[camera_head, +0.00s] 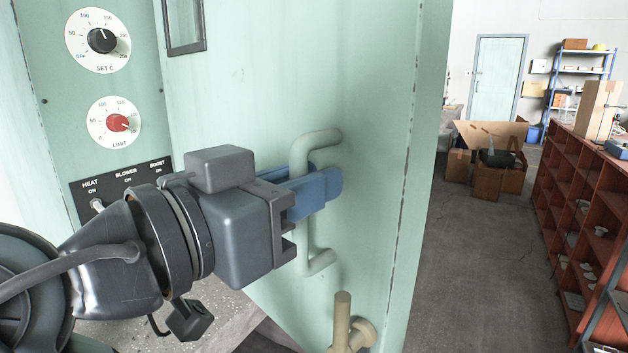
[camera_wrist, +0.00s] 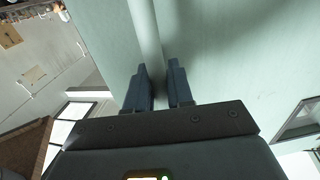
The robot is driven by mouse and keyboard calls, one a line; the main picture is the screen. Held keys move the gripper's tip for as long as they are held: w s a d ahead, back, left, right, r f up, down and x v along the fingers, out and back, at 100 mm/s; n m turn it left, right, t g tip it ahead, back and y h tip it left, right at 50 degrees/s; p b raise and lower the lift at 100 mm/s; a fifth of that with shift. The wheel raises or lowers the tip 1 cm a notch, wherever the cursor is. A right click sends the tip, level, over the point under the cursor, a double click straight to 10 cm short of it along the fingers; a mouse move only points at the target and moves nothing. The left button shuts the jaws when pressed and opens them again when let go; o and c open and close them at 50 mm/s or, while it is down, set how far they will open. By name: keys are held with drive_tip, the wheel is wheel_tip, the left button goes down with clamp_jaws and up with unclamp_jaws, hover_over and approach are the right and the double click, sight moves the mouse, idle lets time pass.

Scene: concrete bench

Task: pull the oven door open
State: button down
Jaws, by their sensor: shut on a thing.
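The oven door (camera_head: 240,95) is a tall pale green panel to the right of the oven's control panel (camera_head: 55,55). Its handle (camera_head: 318,262) is an upright, pale green bent bar. My gripper (camera_head: 318,190) comes from the left, with its blue fingers shut on the middle of the bar. In the wrist view the handle (camera_wrist: 145,35) runs down between the two fingers (camera_wrist: 160,88). The fingers hide the gripped part of the bar. I cannot tell from these views whether the door stands ajar.
A beige peg-like fitting (camera_head: 343,320) sticks out below the handle. A grey bench surface (camera_head: 222,308) shows below the arm. Red-brown shelves (camera_head: 575,215) stand at right and cardboard boxes (camera_head: 487,181) at the back. The floor (camera_head: 475,270) between is clear.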

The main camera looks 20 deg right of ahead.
drive_tip(key=shift+s+f, duration=0.1)
drive_tip(key=c, duration=1.2)
unclamp_jaws()
drive_tip(key=shift+o, duration=0.2)
drive_tip(key=v, duration=0.7)
drive_tip(key=shift+a+b, duration=0.3)
drive_tip(key=shift+s, duration=0.15)
drive_tip(key=shift+s, duration=0.1)
